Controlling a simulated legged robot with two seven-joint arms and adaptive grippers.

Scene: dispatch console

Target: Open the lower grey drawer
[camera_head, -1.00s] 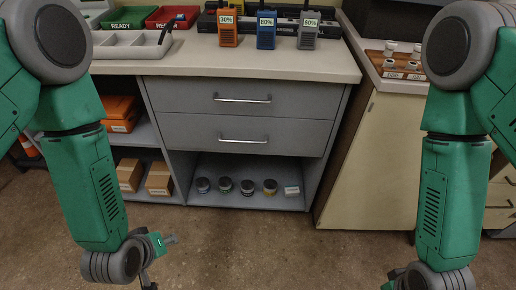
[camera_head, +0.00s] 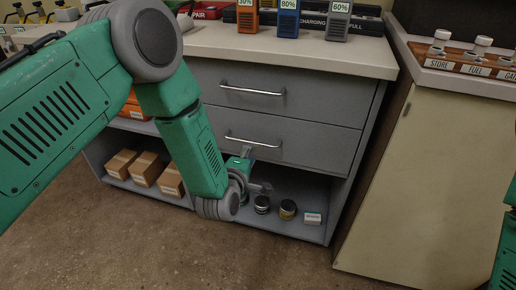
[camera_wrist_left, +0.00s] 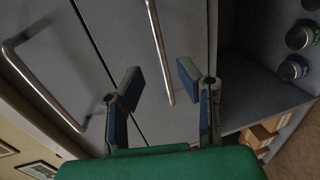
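The lower grey drawer (camera_head: 315,146) is shut beneath the shut upper drawer (camera_head: 330,95). Its silver bar handle (camera_head: 252,142) is just above my left gripper (camera_head: 255,170) in the head view. In the left wrist view the lower handle (camera_wrist_left: 158,45) runs down into the gap between the two fingers of my left gripper (camera_wrist_left: 163,92). The fingers are spread, with nothing gripped; whether either touches the bar I cannot tell. The upper handle (camera_wrist_left: 45,85) is left of the fingers there. My right gripper is out of view; only part of that arm shows at the right edge.
Below the drawers is an open shelf (camera_head: 290,228) with jars (camera_head: 287,209) and a small white box (camera_head: 312,218). Cardboard boxes (camera_head: 145,168) sit on the left shelf. Radios (camera_head: 288,18) stand on the countertop (camera_head: 300,52). A beige cabinet (camera_head: 430,170) stands at right.

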